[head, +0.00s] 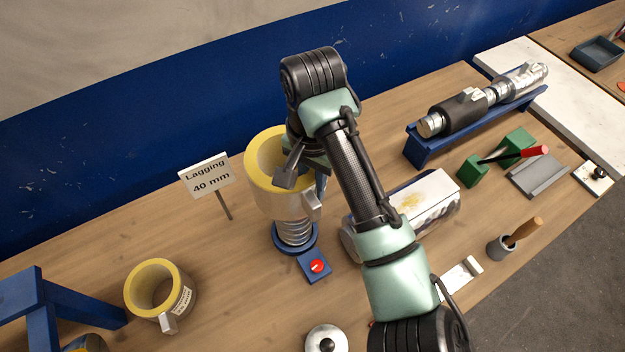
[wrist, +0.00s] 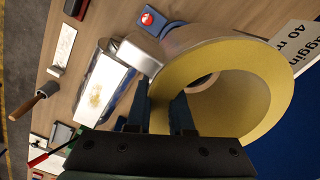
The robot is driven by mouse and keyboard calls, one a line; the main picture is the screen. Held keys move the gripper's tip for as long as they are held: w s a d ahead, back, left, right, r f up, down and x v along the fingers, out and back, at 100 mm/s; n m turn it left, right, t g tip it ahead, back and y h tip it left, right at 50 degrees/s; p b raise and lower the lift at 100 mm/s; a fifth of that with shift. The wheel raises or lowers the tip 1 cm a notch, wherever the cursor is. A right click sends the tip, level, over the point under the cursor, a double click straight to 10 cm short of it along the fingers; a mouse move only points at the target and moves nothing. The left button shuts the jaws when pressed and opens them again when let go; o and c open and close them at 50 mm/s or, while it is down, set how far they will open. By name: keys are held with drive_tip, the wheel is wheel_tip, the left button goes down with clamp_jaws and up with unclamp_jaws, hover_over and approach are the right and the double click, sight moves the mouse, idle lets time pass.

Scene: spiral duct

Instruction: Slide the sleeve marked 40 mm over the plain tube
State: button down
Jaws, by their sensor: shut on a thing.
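My gripper (head: 304,180) is shut on the wall of a silver-clad sleeve (head: 282,204) with a thick yellow lining. The sleeve is upright, and its yellow end ring also shows in the wrist view (wrist: 262,98). No mark is readable on it. A ribbed metal tube (head: 294,233) stands upright on a round blue base. Its lower part shows directly below the sleeve; its top is hidden by the sleeve, so I cannot tell how far the sleeve surrounds it. A sign (head: 210,177) reading "Lagging 40 mm" stands left of the sleeve.
Another yellow-lined sleeve (head: 160,290) stands at the front left, near a blue stand (head: 50,305). A blue cradle (head: 428,146) holds a pipe farther right. A red button box (head: 316,266) sits before the base.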

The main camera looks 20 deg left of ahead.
drive_tip(key=shift+f+b, duration=1.4)
drive_tip(key=shift+f, duration=1.45)
drive_tip(key=c, duration=0.8)
unclamp_jaws()
drive_tip(key=shift+s+r, duration=0.1)
drive_tip(key=shift+c, duration=0.2)
drive_tip(key=shift+o, duration=0.6)
drive_tip(key=shift+s, duration=0.1)
wheel_tip(320, 180, up, 13)
drive_tip(key=p, duration=0.2)
drive_tip(key=shift+d+r+p, duration=0.1)
drive_tip(key=shift+p, duration=0.2)
